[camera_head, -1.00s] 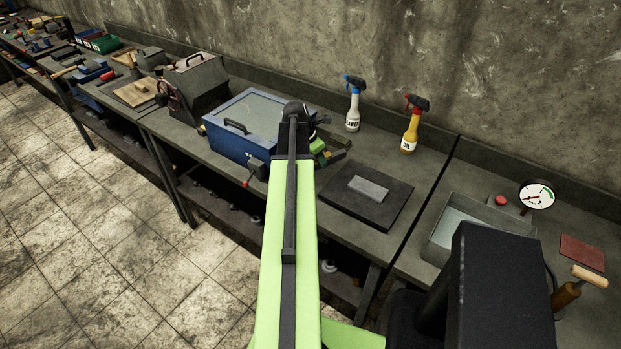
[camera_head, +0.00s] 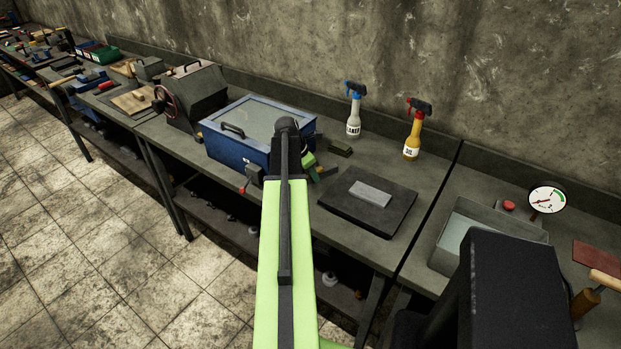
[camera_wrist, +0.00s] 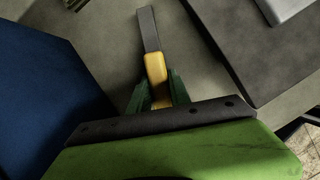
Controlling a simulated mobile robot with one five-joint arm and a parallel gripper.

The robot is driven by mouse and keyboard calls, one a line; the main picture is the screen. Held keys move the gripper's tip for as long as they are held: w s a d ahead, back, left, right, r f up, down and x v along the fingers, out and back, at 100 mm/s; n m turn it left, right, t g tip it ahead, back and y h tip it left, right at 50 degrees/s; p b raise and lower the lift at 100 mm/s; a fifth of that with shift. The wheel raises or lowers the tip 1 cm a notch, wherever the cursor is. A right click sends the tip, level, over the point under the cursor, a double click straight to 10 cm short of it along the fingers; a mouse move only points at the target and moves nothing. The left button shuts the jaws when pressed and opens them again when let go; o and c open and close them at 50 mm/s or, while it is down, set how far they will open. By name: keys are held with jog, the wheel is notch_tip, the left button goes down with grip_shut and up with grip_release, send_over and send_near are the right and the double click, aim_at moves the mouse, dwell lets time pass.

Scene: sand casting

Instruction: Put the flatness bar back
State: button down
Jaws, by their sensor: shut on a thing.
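My gripper (camera_wrist: 157,80) is shut on the yellow grip of a grey bar, which looks to be the flatness bar (camera_wrist: 149,30). In the wrist view the bar points away from the green fingers, above or on the grey bench top; I cannot tell whether it touches. In the head view my arm hides most of the gripper, beside the blue cabinet's right end. A dark plate (camera_head: 338,207) with a light grey block (camera_head: 370,193) on it lies right of the gripper. The plate also shows in the wrist view (camera_wrist: 255,60).
The blue cabinet (camera_head: 225,150) stands close left of the gripper. A small dark block (camera_head: 340,147) lies behind it. Two spray bottles (camera_head: 354,118) (camera_head: 413,135) stand near the wall. A grey tray (camera_head: 447,245) and a dial gauge (camera_head: 546,199) are farther right. Bench between plate and bottles is clear.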

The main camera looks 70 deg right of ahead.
jog(key=c, duration=1.2)
grip_release()
jog(key=shift+f, duration=0.1)
jog(key=shift+a+r+p, duration=0.1)
jog(key=shift+r+p, duration=0.45)
jog(key=p+v, duration=1)
jog(key=v, duration=0.1)
jog(key=shift+w+r, duration=0.1)
